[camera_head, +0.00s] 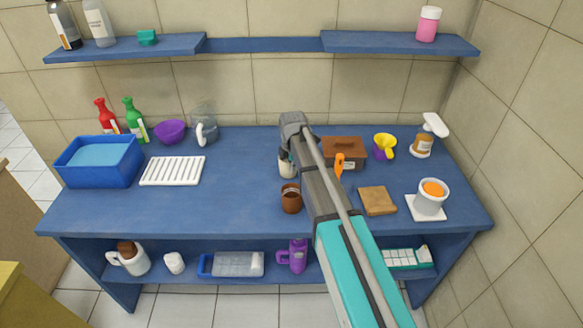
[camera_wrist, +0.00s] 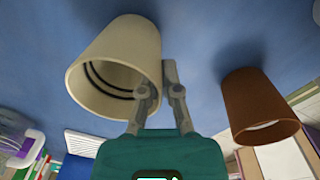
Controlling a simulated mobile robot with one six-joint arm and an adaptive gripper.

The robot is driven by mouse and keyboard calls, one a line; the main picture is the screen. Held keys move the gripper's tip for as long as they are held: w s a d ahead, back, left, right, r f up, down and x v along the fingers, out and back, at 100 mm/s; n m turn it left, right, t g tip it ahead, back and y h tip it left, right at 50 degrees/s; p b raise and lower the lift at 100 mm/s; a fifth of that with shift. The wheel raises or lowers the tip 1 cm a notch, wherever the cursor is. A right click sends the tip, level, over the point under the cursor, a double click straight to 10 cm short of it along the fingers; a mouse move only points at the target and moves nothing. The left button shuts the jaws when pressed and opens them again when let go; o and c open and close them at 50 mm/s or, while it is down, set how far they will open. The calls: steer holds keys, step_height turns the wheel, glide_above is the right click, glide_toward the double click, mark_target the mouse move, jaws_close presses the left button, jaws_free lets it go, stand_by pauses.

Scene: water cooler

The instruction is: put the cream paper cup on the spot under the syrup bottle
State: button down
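The cream paper cup (camera_wrist: 120,45) fills the upper left of the wrist view, its open mouth towards the camera. My gripper (camera_wrist: 160,88) is at its rim, one finger in the mouth and one along the outside of the wall. The fingers are close together, shut on the wall. In the head view the cup (camera_head: 287,168) is partly hidden by my arm, and whether it touches the counter is unclear. The amber syrup bottle (camera_head: 424,141) with a white pump top is at the back right, above a pale round spot (camera_head: 416,154).
A brown cup (camera_head: 291,199) stands close in front of the cream cup; it also shows in the wrist view (camera_wrist: 258,104). The counter's left front is clear.

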steer(key=shift+f, duration=0.15)
steer(key=c, duration=0.8)
jaws_free()
steer(key=shift+r, duration=0.25)
step_height(320, 180, up, 12)
steer(key=p, duration=1.2)
steer(key=shift+s, duration=0.25)
steer(key=shift+d, duration=0.1)
